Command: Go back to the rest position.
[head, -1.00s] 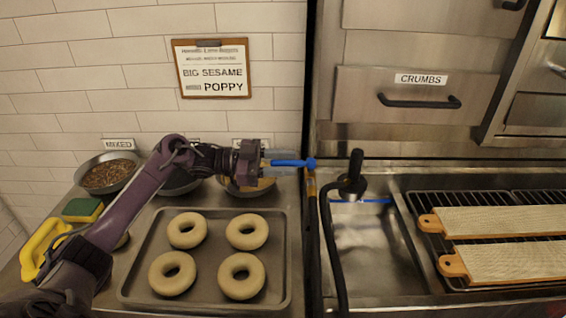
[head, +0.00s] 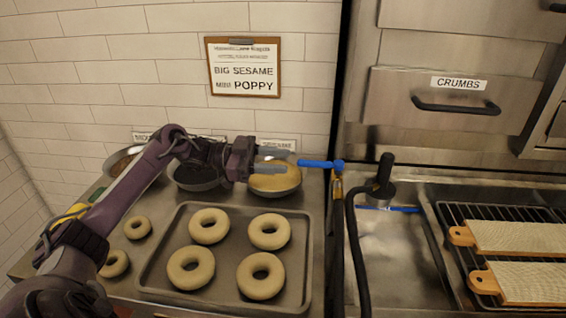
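My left arm comes in from the left across the counter. Its gripper (head: 285,160) is open, with two grey fingers apart and nothing visible between them. It hangs over the bowl of light seeds (head: 276,182) and partly hides it. My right gripper is not in view.
A tray (head: 172,230) holds several raw bagels, with smaller bagels (head: 138,228) to its left. A dark seed bowl (head: 197,180) stands behind my arm. A black hose (head: 357,240) rises by the basin (head: 395,250). Boards (head: 520,238) lie on a rack at right.

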